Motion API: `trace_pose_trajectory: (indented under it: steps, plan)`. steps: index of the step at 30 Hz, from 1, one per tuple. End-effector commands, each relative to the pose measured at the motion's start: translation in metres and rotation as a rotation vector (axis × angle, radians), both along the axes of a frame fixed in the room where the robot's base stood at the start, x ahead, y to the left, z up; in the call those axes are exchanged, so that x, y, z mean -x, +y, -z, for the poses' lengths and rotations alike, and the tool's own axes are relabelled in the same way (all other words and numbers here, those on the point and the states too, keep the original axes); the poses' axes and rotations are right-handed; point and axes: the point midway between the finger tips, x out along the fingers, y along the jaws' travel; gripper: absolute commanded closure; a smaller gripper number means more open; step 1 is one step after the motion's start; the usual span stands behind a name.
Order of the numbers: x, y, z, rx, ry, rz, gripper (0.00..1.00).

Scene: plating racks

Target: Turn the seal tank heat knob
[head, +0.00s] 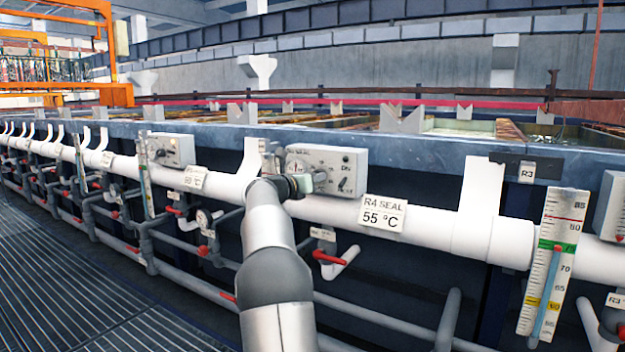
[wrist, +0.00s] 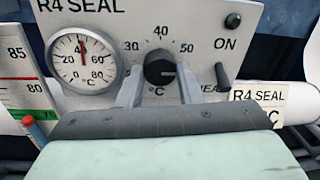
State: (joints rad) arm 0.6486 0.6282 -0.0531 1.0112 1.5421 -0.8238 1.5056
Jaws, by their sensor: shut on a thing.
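The heat knob (wrist: 157,66) is black and round, on the pale R4 SEAL control box (wrist: 107,38), below a scale marked 30, 40 and 50 °C. A pale mark shows on the right of its face. My gripper (wrist: 159,76) has one finger on each side of the knob and is shut on it. In the head view the control box (head: 350,160) sits on the tank's front side. My gripper (head: 304,185) is at the box's lower left, and the knob is mostly hidden there.
A round dial (wrist: 83,61) is left of the knob, its needle near upright. An ON toggle switch (wrist: 222,78) is close on the right. A white pipe (head: 455,230) with an R4 SEAL 55 °C label (head: 381,216) runs below. Red-handled valves (head: 328,257) hang under it.

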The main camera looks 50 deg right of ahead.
Motion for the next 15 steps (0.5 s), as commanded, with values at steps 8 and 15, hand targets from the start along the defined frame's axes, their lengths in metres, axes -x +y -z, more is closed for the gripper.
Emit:
trace_pose_trajectory:
  steps: [8,15]
  plan:
    - [0.0002,-0.0002,0.0015,-0.002,0.002,0.001,0.46]
    - [0.0000,0.0001,0.0006,-0.001,0.002,0.000,0.46]
